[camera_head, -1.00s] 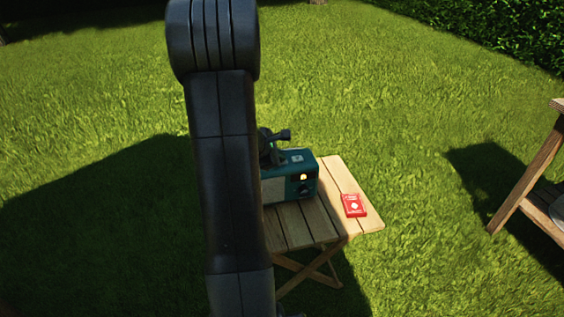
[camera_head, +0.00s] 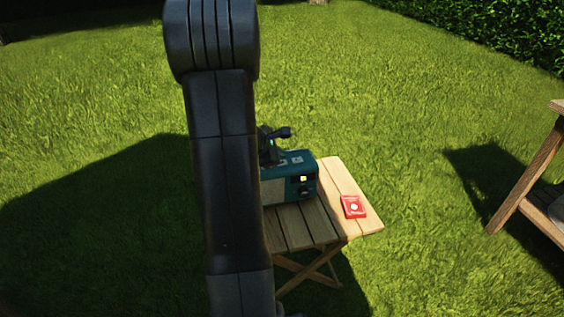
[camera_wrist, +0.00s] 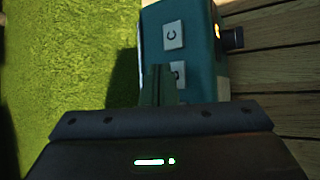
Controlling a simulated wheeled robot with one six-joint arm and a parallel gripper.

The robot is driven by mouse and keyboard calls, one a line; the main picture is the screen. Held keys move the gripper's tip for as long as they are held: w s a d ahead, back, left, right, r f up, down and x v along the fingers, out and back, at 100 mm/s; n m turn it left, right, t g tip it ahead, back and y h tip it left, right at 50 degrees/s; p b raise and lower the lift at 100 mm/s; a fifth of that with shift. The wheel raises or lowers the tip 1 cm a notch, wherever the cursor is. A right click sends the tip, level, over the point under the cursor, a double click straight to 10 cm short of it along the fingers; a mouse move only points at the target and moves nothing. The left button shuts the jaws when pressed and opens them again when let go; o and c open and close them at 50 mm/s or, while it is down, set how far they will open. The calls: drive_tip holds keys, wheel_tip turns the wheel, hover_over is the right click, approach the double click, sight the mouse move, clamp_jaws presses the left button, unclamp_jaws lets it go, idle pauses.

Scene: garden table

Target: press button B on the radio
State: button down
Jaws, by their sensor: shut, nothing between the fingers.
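The teal radio (camera_head: 304,166) stands on a small wooden table, its left part hidden behind my arm in the head view. Two pale square buttons show on its top in that view, too small to read. In the wrist view the radio (camera_wrist: 203,50) has a button marked C (camera_wrist: 173,35). A second button (camera_wrist: 178,70) lies nearer my gripper, partly covered by the fingers, and its letter is not readable. My gripper (camera_wrist: 162,68) is shut and empty, its tips over or beside this second button. I cannot tell whether they touch it.
A red card box (camera_head: 353,206) lies on the slatted table (camera_head: 343,180) right of the radio. A dark knob (camera_wrist: 233,38) sticks out from the radio's side. Another wooden table (camera_head: 528,172) stands at the far right. Grass lies all around.

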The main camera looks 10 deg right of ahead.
wheel_tip(320, 180, up, 5)
drive_tip(key=p, duration=0.4)
drive_tip(key=shift+r, duration=0.1)
drive_tip(key=shift+s, duration=0.1)
idle(0.7)
